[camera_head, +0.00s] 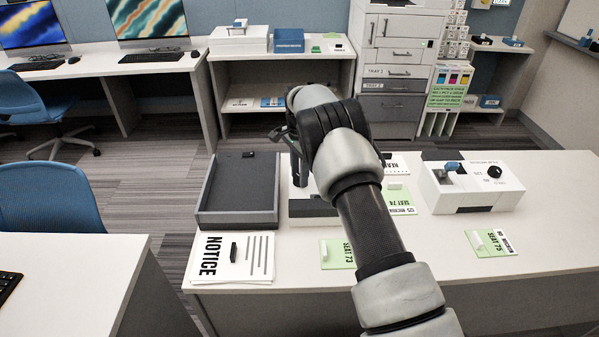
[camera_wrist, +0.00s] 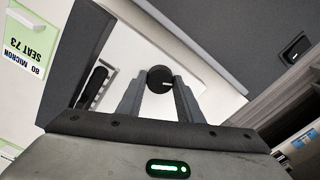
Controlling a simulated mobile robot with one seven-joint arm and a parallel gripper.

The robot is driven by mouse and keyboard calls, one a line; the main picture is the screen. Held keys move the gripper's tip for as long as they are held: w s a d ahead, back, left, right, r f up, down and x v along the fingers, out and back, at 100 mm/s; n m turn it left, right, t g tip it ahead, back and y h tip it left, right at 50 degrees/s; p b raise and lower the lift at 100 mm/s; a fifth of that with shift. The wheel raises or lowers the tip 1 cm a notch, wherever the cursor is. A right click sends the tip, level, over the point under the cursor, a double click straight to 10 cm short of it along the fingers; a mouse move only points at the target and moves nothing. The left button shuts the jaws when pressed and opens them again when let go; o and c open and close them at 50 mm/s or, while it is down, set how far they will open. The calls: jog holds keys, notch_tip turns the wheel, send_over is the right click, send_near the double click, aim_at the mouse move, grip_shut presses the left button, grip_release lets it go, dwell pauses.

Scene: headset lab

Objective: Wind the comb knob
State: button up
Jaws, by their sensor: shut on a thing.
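My gripper (camera_head: 298,168) reaches down over a low dark-and-white device (camera_head: 312,207) on the white table. In the wrist view, its two grey fingers (camera_wrist: 159,88) are closed on the sides of a round black knob (camera_wrist: 159,78), which I take to be the comb knob. A white panel with a dark oblong part (camera_wrist: 95,87) shows to the left of the fingers. My arm hides much of the device in the head view, and no turn mark on the knob is readable.
A dark grey tray (camera_head: 238,187) stands left of the device, with a NOTICE sheet (camera_head: 233,257) in front. A white machine (camera_head: 470,184) with a blue lever and black knob stands at right. Green-and-white seat cards (camera_head: 337,253) lie near the front edge.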

jog(key=shift+m, duration=1.3)
jog(key=o, duration=1.1)
jog(key=shift+c, duration=0.2)
jog(key=shift+r, duration=0.15)
notch_tip(320, 180, up, 17)
jog(key=p, duration=0.3)
jog(key=shift+r, duration=0.15)
